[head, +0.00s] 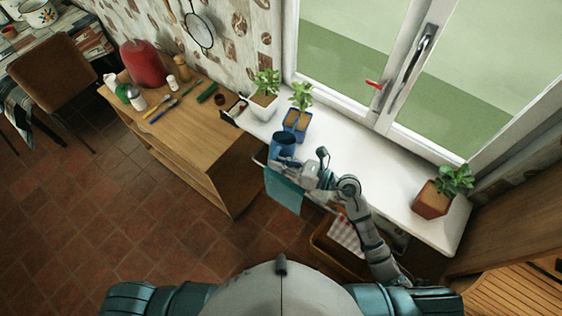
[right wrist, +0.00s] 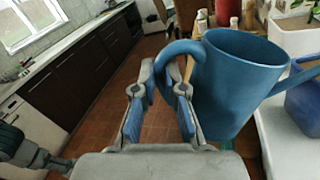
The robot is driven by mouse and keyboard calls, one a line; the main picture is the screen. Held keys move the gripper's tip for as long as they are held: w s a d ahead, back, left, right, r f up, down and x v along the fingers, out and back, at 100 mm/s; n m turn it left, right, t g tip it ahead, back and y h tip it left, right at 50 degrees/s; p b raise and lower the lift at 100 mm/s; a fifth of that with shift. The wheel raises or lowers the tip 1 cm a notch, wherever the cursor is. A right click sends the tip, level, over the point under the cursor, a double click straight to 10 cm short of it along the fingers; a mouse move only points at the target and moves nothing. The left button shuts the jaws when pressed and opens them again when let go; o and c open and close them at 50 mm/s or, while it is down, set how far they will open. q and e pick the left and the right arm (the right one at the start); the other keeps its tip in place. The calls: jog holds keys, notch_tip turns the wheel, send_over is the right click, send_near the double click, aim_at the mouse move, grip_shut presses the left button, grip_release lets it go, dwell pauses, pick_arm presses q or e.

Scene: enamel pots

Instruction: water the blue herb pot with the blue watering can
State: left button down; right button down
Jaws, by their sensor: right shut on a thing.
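The blue watering can (head: 283,142) is at the left part of the white sill, in front of the blue herb pot (head: 297,119) with its green plant. My right gripper (head: 290,163) is shut on the can's handle; the right wrist view shows the fingers (right wrist: 164,88) at the handle beside the can's body (right wrist: 228,85). The can looks roughly upright, and its spout points right in that view, across the blue pot (right wrist: 304,104). Whether the can's base touches the sill is unclear. Part of my left arm shows at the wrist view's lower left; its jaws cannot be made out.
A white herb pot (head: 263,107) stands left of the blue one, and a terracotta pot (head: 431,200) stands at the sill's right end. The sill (head: 380,180) between is clear. A teal towel (head: 284,190) hangs at its front. The window handle (head: 424,42) projects behind.

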pick_arm(q)
jog(key=shift+a+r+p, duration=0.45)
jog(key=shift+r+p, duration=0.1)
jog(key=shift+p, duration=0.05)
pick_arm(e)
jog(key=shift+w+a+r+m, duration=0.1)
jog(key=shift+a+r+m, duration=0.25)
jog(key=shift+r, duration=0.2)
pick_arm(q)
jog(key=shift+a, duration=0.1)
jog(key=shift+r+p, duration=0.3)
jog(key=shift+r, duration=0.05)
pick_arm(e)
jog(key=shift+d+r, duration=0.2)
jog(key=shift+d, duration=0.1)
pick_arm(q)
jog(key=shift+r, duration=0.1)
pick_arm(e)
jog(key=shift+a+r, duration=0.1)
jog(key=shift+a, duration=0.05)
